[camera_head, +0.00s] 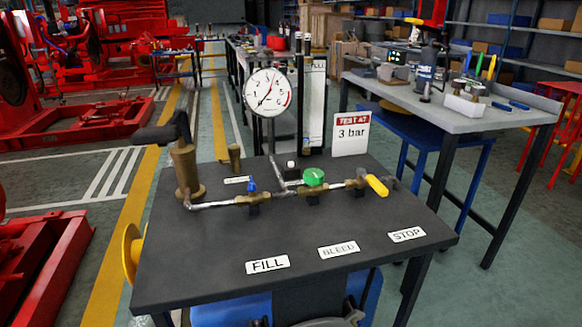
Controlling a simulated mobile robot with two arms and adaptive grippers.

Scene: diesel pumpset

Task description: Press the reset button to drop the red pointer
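A round white gauge (267,91) stands on a pipe at the back of the dark test bench (330,272). Its dial shows a dark needle and red marks; I cannot tell the red pointer apart from the red marks at this size. A small white knob (291,164) sits low by the gauge pipe, behind the pipe run; I cannot tell whether it is the reset button. Neither of my grippers is in view.
A brass hand pump (186,170) stands at the bench's left. A blue-handled valve (252,186), green knob (314,177) and yellow lever (376,185) line the pipe. A "3 bar" sign (351,133) stands behind. The bench front holds only flat labels.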

